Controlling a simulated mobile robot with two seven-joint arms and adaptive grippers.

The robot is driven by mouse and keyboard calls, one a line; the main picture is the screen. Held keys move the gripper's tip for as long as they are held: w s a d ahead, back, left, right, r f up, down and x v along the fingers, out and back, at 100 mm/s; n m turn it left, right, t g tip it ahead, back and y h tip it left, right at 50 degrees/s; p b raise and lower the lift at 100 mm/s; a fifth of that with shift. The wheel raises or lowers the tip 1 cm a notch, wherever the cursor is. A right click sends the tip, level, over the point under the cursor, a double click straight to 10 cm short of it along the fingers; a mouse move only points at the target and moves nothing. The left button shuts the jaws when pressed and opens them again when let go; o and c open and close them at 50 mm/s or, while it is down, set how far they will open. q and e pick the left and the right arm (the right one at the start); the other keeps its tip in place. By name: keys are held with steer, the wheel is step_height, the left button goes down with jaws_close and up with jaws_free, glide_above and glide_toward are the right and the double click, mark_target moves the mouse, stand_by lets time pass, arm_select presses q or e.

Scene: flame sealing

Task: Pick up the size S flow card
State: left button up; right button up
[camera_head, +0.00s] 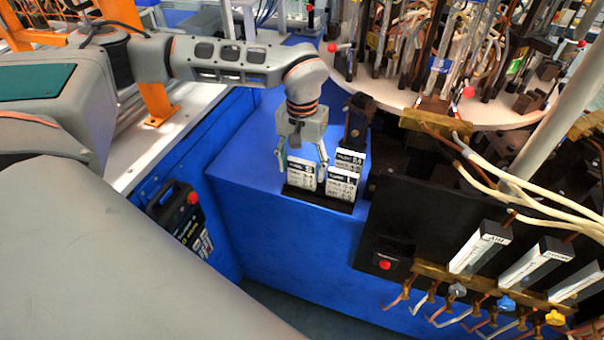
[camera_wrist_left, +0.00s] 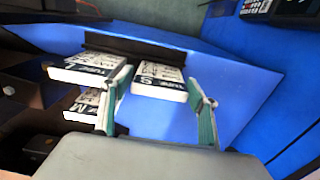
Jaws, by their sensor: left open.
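The size S flow card (camera_head: 301,174) is a white card with a black top band. It stands in a black holder (camera_head: 318,199) on the blue surface, at the left end. In the left wrist view the S card (camera_wrist_left: 160,82) lies between my fingers. My left gripper (camera_head: 302,167) points down from above and is open, one finger on each side of the S card. I cannot tell whether either finger touches it. My right gripper is not in view.
The L card (camera_head: 341,184) stands close to the right of the S card, and the M card (camera_head: 350,162) stands behind it. A black panel with valves and tubes (camera_head: 440,220) is at the right. The blue surface (camera_head: 240,170) is clear on the left.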

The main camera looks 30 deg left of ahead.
arm_select(q)
steer(key=c, duration=0.9)
steer(key=shift+r, duration=0.1)
